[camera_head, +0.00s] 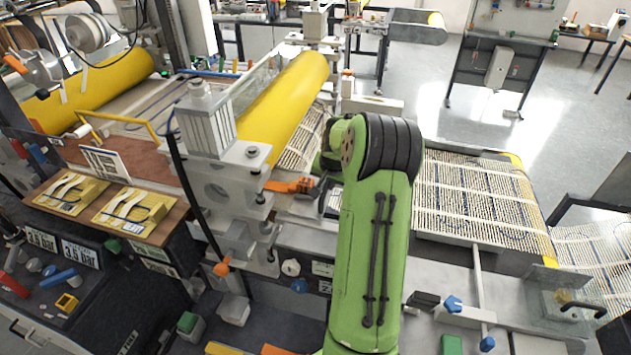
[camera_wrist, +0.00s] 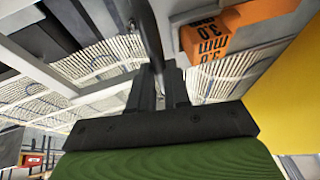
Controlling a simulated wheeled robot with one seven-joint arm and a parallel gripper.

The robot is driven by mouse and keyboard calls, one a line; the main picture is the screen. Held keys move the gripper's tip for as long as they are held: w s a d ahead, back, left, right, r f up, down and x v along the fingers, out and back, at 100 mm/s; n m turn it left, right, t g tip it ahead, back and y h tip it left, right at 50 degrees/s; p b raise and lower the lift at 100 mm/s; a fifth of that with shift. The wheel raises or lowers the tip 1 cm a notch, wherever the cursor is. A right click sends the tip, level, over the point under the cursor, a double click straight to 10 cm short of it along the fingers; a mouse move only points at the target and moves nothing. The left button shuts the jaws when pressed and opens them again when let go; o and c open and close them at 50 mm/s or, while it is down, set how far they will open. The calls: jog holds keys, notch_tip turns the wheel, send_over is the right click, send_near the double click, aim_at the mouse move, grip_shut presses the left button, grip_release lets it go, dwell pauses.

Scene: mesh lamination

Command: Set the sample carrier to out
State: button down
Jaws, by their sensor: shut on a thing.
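My gripper (camera_wrist: 161,72) is shut on a dark bar (camera_wrist: 147,32) that runs up between its fingers in the wrist view. In the head view my gripper (camera_head: 325,192) is partly hidden by my green arm, beside the machine's roller stand. I cannot tell for sure which part is the sample carrier, or whether the bar belongs to it. An orange block (camera_wrist: 222,32) marked "3.0 mm" is close to the right of the bar. It also shows in the head view (camera_head: 290,186), left of my gripper.
A yellow roller (camera_head: 285,100) lies behind the grey roller stand (camera_head: 238,165). Mesh (camera_head: 470,190) covers the bed right of my arm. A clear cover with a black handle (camera_head: 582,308) stands at the lower right.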

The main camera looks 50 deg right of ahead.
jog(key=s+d, duration=0.4)
jog(key=s, duration=0.4)
jog(key=s+d+b, duration=0.1)
jog(key=s+d, duration=0.3)
jog(key=s, duration=0.4)
jog(key=shift+s+d, duration=0.25)
jog(key=c, duration=1.1)
grip_release()
jog(key=shift+s+d, duration=0.1)
jog(key=shift+r, duration=0.1)
jog(key=v, duration=1.5)
jog(key=shift+r, duration=0.25)
